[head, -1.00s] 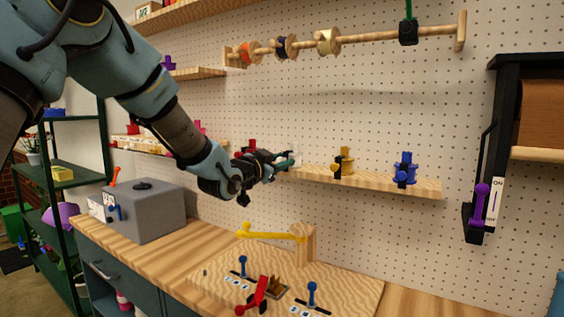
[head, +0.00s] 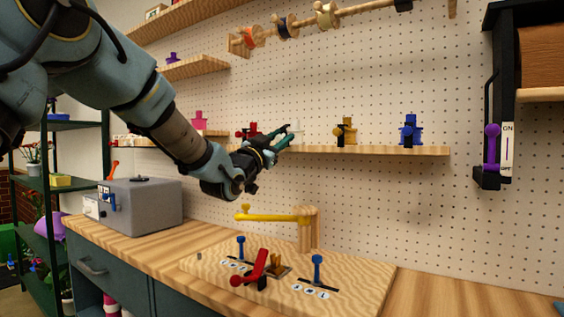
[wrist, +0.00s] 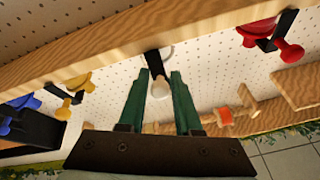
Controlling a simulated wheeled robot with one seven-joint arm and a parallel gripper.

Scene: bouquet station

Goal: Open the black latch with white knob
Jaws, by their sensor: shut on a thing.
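The black latch (wrist: 153,62) with the white knob (wrist: 160,88) shows in the middle of the wrist view, at the shelf edge. Its white body (wrist: 165,52) is partly hidden behind it. My gripper (wrist: 160,80) has its two green fingers on either side of the white knob and is shut on it. In the head view my gripper (head: 284,137) reaches the shelf from below left, by the white fixture (head: 295,126). The latch and knob are mostly hidden there by the fingers.
The shelf (head: 370,150) also carries red (head: 249,131), yellow (head: 345,131) and blue (head: 409,131) fixtures with latches. A grey box (head: 145,207) stands left.

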